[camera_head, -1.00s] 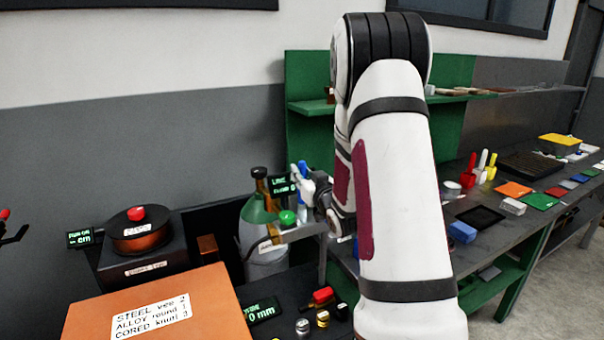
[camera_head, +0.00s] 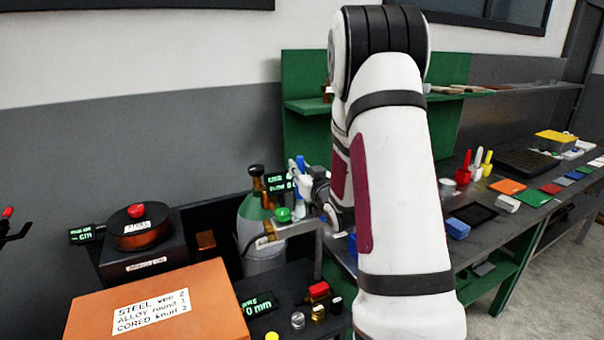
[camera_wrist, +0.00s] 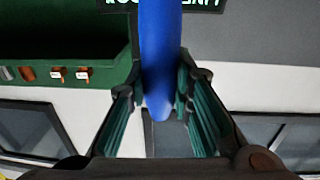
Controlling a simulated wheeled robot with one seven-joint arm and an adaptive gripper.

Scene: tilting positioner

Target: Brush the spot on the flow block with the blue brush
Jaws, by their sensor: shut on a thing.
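The blue brush shows in the wrist view as a smooth blue handle (camera_wrist: 160,55) between the ribbed teal finger pads of my gripper (camera_wrist: 160,88). My gripper is shut on it. The brush's bristles are not visible. In the head view a bit of blue (camera_head: 301,163) shows at my gripper (camera_head: 301,181), beside the gas cylinder and a small green-lettered display (camera_head: 278,184). My arm hides much of that area. I cannot make out the flow block or its spot in either view.
A gas cylinder (camera_head: 256,207) with a green knob (camera_head: 283,215) stands left of my wrist. An orange box (camera_head: 205,300) with a label is in front. The right bench holds red (camera_head: 463,175), white and yellow handled tools and a blue block (camera_head: 458,229).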

